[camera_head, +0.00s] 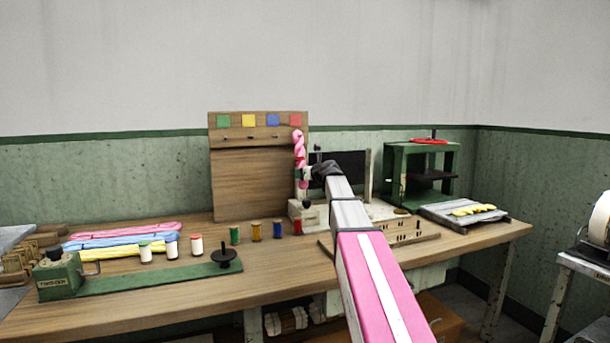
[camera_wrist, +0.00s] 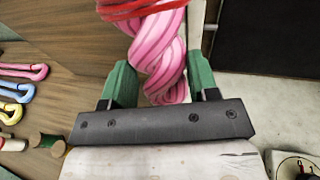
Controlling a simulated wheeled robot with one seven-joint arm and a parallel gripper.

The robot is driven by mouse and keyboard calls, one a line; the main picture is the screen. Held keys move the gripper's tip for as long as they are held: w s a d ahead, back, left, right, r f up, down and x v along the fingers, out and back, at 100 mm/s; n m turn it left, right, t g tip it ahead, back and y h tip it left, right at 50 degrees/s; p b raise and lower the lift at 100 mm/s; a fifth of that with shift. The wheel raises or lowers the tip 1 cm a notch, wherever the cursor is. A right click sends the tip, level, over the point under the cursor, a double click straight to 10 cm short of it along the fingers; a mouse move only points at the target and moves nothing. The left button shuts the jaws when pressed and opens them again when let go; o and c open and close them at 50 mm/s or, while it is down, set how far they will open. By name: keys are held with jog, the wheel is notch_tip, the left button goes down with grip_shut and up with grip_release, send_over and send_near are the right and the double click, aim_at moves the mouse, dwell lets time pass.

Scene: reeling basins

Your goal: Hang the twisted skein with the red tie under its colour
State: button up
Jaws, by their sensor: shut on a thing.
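The twisted pink skein (camera_head: 299,150) is upright in front of the right edge of the wooden board (camera_head: 240,185). Its red tie (camera_wrist: 140,8) shows at the top of the wrist view. Green, yellow, blue and red squares run along the board's top; the red square (camera_head: 295,121) is at the right end, just above the skein's top. Small pegs (camera_head: 274,137) sit below the squares. My gripper (camera_wrist: 162,82) is shut on the skein's lower part (camera_wrist: 165,55), with a green finger on each side. I cannot tell whether the skein's top is over a peg.
Loose pink, blue and yellow skeins (camera_head: 125,237) lie at the left behind a green twisting tool (camera_head: 62,275). Several thread spools (camera_head: 235,234) stand in front of the board. A green press (camera_head: 395,175) and a tray with yellow skeins (camera_head: 465,214) are at the right.

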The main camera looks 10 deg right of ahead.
dwell(0.3)
jog(key=o, duration=1)
